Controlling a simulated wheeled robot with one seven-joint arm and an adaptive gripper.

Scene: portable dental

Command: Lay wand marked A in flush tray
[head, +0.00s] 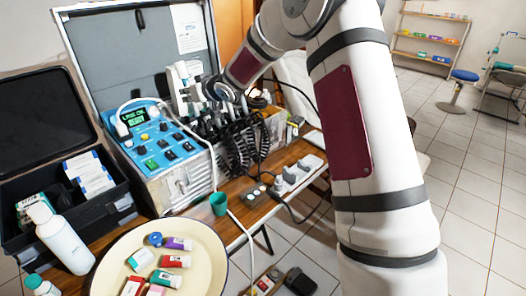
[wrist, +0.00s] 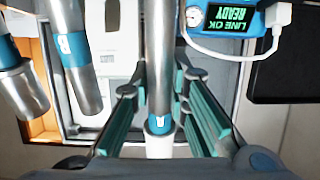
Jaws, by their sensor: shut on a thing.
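My gripper (wrist: 160,82) has green-lined fingers closed around a metal wand (wrist: 159,40) in the wrist view. The held wand has a blue band with a small white mark that I cannot read for sure. A second wand (wrist: 84,80) with a blue band, apparently marked B, stands to the left of it. A third metal wand (wrist: 20,92) is at the left edge. In the head view my gripper (head: 217,92) is above the row of wands and coiled black hoses beside the blue-topped unit; the held wand is hard to make out there. I cannot identify the flush tray.
The blue control unit (head: 158,138) stands in the open case (head: 95,50). Cables cross the wooden table.

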